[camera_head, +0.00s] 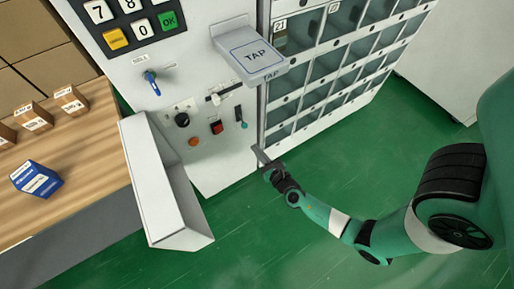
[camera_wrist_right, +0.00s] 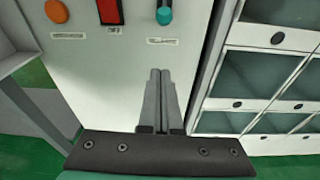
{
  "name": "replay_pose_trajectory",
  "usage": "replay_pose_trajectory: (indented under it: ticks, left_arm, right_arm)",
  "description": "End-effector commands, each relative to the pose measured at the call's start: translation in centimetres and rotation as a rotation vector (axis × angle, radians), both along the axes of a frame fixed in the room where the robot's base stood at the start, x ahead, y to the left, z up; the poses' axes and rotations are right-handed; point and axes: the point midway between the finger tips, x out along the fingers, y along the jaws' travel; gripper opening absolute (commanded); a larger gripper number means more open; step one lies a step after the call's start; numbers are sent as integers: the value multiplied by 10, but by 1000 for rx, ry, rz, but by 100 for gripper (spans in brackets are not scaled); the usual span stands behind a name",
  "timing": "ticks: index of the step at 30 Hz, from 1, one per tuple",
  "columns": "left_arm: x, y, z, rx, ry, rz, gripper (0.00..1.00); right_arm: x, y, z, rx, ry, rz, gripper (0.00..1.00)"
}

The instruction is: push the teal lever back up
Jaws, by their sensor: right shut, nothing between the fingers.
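The teal lever (camera_head: 243,123) hangs from a dark slot low on the white machine panel, its knob pointing down. In the right wrist view the teal knob (camera_wrist_right: 164,16) is at the top edge, a little beyond my fingertips, with a small label below it. The rest of the lever is cut off there. My right gripper (camera_head: 257,153) is shut and empty, below and slightly right of the lever in the head view. Its two fingers (camera_wrist_right: 160,72) lie together and point toward the panel, apart from the knob. My left gripper is not in view.
A red switch (camera_head: 217,127) and an orange button (camera_head: 194,142) sit left of the lever. The TAP shelf (camera_head: 250,52) juts out above. A white tray (camera_head: 169,190) protrudes at left. Glass-fronted lockers (camera_head: 328,66) stand at right. Green floor (camera_head: 270,240) below is open.

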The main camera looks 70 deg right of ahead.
Motion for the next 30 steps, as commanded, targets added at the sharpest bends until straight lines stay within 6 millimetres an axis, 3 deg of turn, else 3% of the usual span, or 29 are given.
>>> replay_pose_trajectory:
  ticks: [10,12,15,30]
  left_arm:
    - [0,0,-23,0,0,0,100]
    - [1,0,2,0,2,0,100]
    - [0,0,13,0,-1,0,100]
    - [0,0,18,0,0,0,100]
  right_arm:
    - [60,-47,-14,-1,-4,-3,0]
    - [56,-45,11,0,-1,-1,0]
    - [54,-43,23,1,-1,0,0]
    - [51,-42,28,1,-1,0,0]
